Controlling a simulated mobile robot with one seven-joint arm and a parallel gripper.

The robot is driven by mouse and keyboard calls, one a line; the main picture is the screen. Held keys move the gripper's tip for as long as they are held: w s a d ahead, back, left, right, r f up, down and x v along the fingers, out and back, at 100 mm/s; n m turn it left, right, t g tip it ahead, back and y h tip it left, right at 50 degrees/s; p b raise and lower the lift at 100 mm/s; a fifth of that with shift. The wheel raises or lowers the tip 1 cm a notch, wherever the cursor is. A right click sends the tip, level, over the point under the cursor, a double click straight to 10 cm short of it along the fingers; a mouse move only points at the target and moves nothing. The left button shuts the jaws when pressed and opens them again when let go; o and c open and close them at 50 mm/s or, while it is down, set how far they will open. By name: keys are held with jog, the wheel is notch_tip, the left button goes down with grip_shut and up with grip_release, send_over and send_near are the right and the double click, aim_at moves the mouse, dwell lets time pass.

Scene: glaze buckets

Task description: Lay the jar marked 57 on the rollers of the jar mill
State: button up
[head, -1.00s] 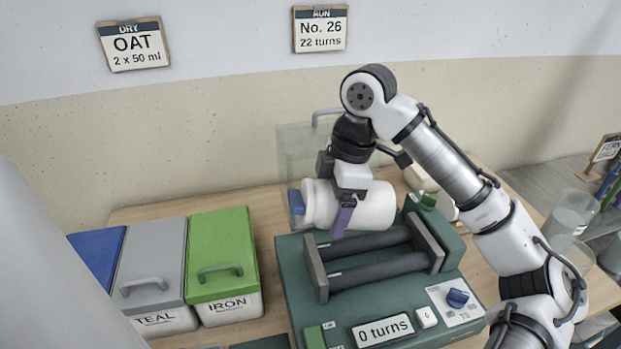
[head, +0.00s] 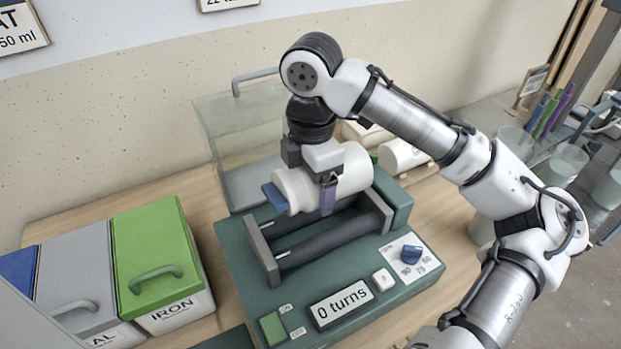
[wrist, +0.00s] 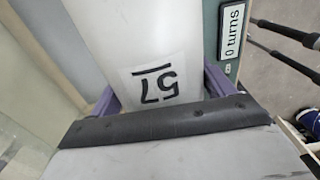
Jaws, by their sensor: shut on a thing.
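The white jar (head: 354,170) lies on its side in my gripper, with a blue cap at its left end. The wrist view shows its label, an underlined 57 (wrist: 157,84), between the purple fingers. My gripper (head: 328,196) is shut around the jar's middle. The jar is over the two dark rollers (head: 325,241) of the green jar mill (head: 232,256), roughly along them. I cannot tell whether it touches the rollers. The mill's display (head: 341,303) reads 0 turns, and a blue knob (head: 411,254) is at its right.
A clear hood (head: 225,120) with a grey handle stands behind the mill. Other white jars (head: 402,156) lie behind it at the right. Lidded bins, green-lidded IRON (head: 150,250) among them, stand at the left. Clear beakers (head: 563,163) are at the far right.

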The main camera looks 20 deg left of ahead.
jog(key=shift+f+b, duration=2.05)
jog(key=shift+f, duration=0.3)
jog(key=shift+f+b, duration=0.55)
jog(key=shift+f, duration=1.05)
jog(key=o, duration=1.2)
notch_tip(320, 180, up, 14)
jog(key=shift+f+p, duration=0.1)
jog(key=shift+p, duration=0.25)
